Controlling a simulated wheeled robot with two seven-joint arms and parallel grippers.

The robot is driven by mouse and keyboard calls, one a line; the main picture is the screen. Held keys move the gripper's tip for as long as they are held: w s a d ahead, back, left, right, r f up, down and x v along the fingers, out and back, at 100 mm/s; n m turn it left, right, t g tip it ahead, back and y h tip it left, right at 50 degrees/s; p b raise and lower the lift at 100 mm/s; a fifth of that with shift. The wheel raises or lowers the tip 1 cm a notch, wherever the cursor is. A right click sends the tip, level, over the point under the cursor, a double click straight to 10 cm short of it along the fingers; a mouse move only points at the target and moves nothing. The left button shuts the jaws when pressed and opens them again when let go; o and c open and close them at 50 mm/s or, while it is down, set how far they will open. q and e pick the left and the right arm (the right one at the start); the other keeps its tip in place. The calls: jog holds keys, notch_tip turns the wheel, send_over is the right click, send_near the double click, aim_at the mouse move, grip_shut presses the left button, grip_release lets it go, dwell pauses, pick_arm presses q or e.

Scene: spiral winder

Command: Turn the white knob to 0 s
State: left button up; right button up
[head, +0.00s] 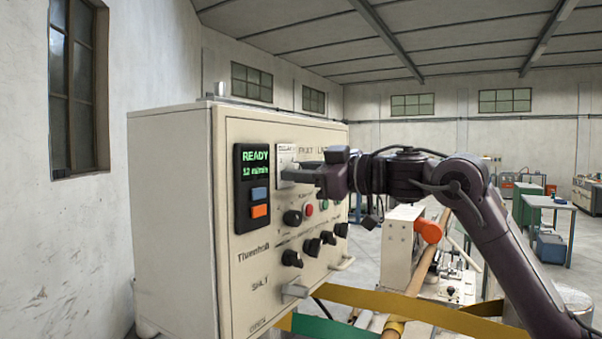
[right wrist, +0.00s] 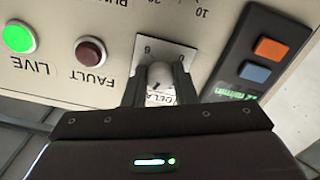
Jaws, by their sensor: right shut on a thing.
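The white knob (right wrist: 160,76) sits on a small white dial plate (right wrist: 172,48), which also shows on the control box front in the head view (head: 287,152). In the right wrist view, the plate looks upside down, with "DELAY" partly readable and a few small figures around the knob. My right gripper (right wrist: 160,84) has one finger on each side of the knob and is shut on it. In the head view, my right gripper (head: 302,174) reaches the panel from the right and hides the knob. A small dark mark shows on the knob, but its exact reading is unclear. My left gripper is out of view.
The cream control box (head: 170,210) carries a READY display (head: 254,163), blue and orange buttons, and several black knobs (head: 291,258) below my gripper. A green LIVE lamp (right wrist: 18,37) and a dark red FAULT lamp (right wrist: 90,52) sit beside the plate.

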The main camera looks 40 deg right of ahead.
jog(key=shift+f+n+b, duration=0.15)
jog(key=shift+n+b, duration=2.25)
jog(key=shift+n, duration=13.1)
jog(key=o, duration=1)
